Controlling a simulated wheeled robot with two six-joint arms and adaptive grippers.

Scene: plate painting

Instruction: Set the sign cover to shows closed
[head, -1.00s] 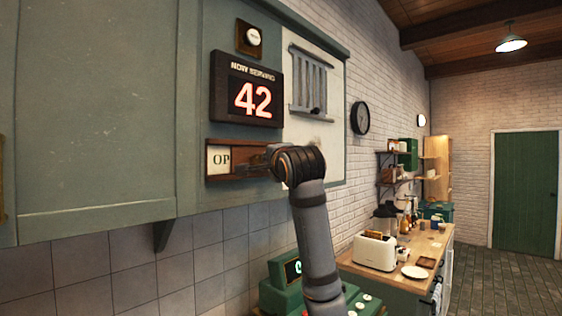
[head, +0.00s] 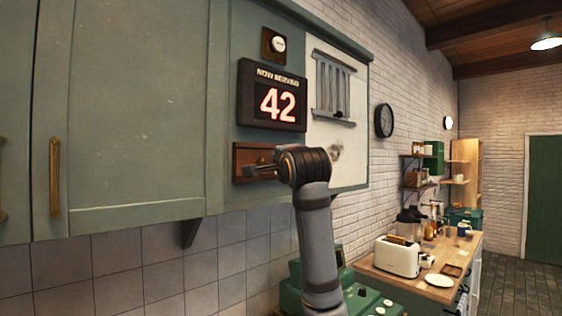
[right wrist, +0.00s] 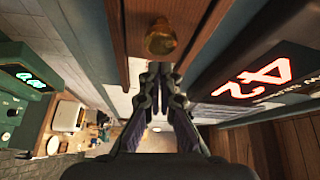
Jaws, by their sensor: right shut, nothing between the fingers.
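The brown wooden sign cover (head: 243,156) is at the left end of the sign frame, below the lit number display in the head view. No lettering shows there now. The right part of the sign is hidden behind my right arm. My right gripper (head: 262,172) is at the front of the cover, shut and empty. In the right wrist view its fingertips (right wrist: 160,72) are together, just below a brass knob (right wrist: 160,40) on wood. I cannot tell whether they touch the knob. My left gripper is not in view.
The number display (head: 272,97) reading 42 hangs just above the sign. A grey slatted rack (head: 333,85) is on the white panel to the right. Green cabinet doors (head: 130,120) fill the left. A counter with a toaster (head: 397,256) stands at lower right.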

